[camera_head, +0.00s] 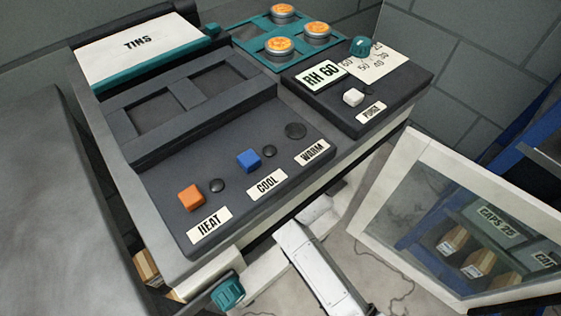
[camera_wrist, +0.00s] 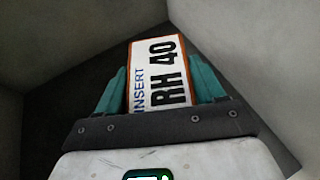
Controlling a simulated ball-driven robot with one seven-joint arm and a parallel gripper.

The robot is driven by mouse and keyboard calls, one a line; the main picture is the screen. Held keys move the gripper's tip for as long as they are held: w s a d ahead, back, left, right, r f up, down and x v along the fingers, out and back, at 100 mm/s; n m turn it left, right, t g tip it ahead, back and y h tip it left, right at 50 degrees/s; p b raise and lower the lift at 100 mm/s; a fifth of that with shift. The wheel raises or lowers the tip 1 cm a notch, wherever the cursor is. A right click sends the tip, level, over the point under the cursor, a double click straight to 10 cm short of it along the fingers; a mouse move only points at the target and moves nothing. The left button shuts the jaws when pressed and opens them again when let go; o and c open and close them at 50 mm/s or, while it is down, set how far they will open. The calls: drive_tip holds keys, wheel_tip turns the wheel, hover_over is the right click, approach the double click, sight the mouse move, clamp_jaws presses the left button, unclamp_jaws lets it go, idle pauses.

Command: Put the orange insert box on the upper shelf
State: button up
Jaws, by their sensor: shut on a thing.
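In the wrist view, the orange insert box (camera_wrist: 148,88) shows a white label reading "INSERT RH 40" with thin orange edges. My gripper (camera_wrist: 158,62) has teal fingers, one on each side of the box, and is shut on it. Plain grey surfaces meet around the box in a dark corner; I cannot tell which compartment this is. In the head view, my white arm (camera_head: 318,268) reaches down in front of the console, and neither the box nor the gripper can be made out there. I cannot identify the upper shelf in either view.
A dark console (camera_head: 225,180) has orange, blue and white buttons. A teal rack (camera_head: 247,30) holds orange-topped tins at the back. A white-framed glass door (camera_head: 388,165) stands at the right, with boxes (camera_head: 452,240) behind it. A teal knob (camera_head: 228,290) sits low in front.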

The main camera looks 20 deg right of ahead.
drive_tip(key=shift+f+b, duration=1.45)
drive_tip(key=shift+f, duration=1.3)
drive_tip(key=shift+f, duration=0.2)
drive_tip(key=o, duration=1.3)
drive_tip(key=shift+o, duration=0.2)
